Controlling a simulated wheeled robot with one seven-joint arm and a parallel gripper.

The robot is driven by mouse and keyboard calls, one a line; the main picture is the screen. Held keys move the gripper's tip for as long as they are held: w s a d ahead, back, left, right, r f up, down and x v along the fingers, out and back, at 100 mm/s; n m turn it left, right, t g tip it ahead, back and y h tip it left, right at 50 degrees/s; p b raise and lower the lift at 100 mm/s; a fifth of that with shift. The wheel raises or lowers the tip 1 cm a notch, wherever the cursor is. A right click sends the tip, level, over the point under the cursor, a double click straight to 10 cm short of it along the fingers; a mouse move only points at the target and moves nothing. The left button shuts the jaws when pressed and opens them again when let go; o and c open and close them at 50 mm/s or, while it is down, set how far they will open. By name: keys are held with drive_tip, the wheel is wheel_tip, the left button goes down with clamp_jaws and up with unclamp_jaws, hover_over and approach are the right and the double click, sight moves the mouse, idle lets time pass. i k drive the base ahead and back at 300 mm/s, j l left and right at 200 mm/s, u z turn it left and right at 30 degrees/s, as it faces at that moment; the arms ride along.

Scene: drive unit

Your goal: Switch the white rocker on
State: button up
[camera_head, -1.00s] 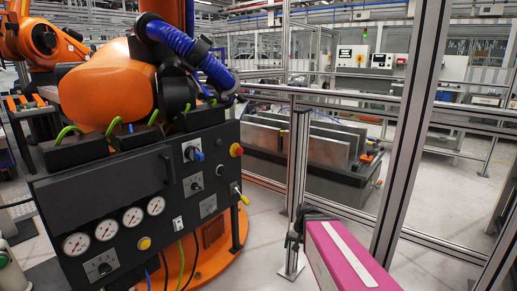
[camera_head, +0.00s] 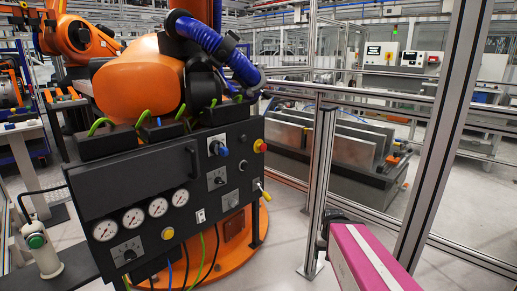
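The white rocker (camera_head: 201,215) is a small pale switch on the front of the black control panel (camera_head: 130,193), right of the gauges and above a yellow button. It is too small to tell which way it is tipped. My gripper (camera_head: 324,233) is the dark end of my pink arm at the lower right. It is well to the right of the panel and apart from it, in front of a metal fence post. Its fingers are too small and dark to tell whether they are open, and I see nothing held.
A pedestal with a green button (camera_head: 38,242) stands at the lower left. Metal fence posts (camera_head: 319,190) and rails are on the right. Floor shows between panel and gripper.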

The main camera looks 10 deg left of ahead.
sight(201, 215)
drive_tip(key=k+u, duration=0.1)
drive_tip(key=u, duration=0.3)
drive_tip(key=k+u, duration=0.1)
drive_tip(key=u, duration=0.3)
drive_tip(key=k+u, duration=0.1)
drive_tip(key=u, duration=0.3)
